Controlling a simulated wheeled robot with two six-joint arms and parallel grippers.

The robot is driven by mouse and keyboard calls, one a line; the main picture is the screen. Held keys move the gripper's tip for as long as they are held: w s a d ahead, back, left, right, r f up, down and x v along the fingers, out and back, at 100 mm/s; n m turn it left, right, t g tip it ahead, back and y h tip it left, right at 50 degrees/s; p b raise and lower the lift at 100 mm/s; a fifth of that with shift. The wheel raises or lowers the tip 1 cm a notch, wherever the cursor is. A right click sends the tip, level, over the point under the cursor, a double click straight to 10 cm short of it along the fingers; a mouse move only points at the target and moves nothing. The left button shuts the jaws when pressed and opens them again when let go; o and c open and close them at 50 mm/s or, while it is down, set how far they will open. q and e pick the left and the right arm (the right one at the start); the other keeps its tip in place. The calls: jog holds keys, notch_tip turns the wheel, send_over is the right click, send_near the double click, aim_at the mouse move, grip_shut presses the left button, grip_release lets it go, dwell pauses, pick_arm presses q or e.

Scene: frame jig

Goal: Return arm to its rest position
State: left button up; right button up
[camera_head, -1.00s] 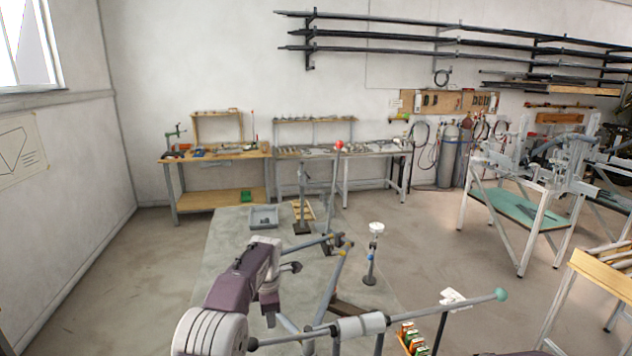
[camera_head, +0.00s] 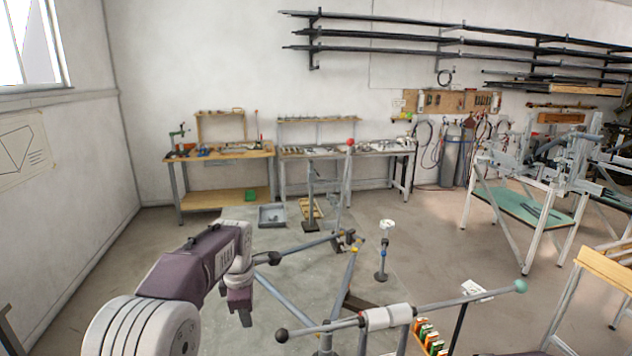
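My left arm (camera_head: 190,270) comes in from the lower left, with a purple wrist and a pale forearm. My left gripper (camera_head: 240,312) points down, just left of the frame jig's bars. It seems apart from the bars with nothing visible in it, but the fingers are too small and dark to tell their opening. The jig has a grey bar (camera_head: 450,301) with a teal ball end, a white sleeve (camera_head: 388,316) and a dark ball at its other end. My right gripper is not in view.
A grey tray (camera_head: 272,216) lies on the floor mat behind the jig. A white-topped stand (camera_head: 386,250) is right of it. Workbenches (camera_head: 220,153) line the back wall. A steel-framed table (camera_head: 530,210) stands at right. Floor at left (camera_head: 130,235) is clear.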

pick_arm(q)
jog(key=s+f+m, duration=0.6)
jog(key=s+m, duration=0.4)
jog(key=s, duration=0.2)
jog(key=s+f+m+g, duration=0.1)
jog(key=s+f+m, duration=0.6)
jog(key=s, duration=0.5)
jog(key=m, duration=0.2)
jog(key=shift+s+a+m+h+b, duration=0.25)
jog(key=shift+m+h+b, duration=0.05)
jog(key=shift+m+b, duration=0.1)
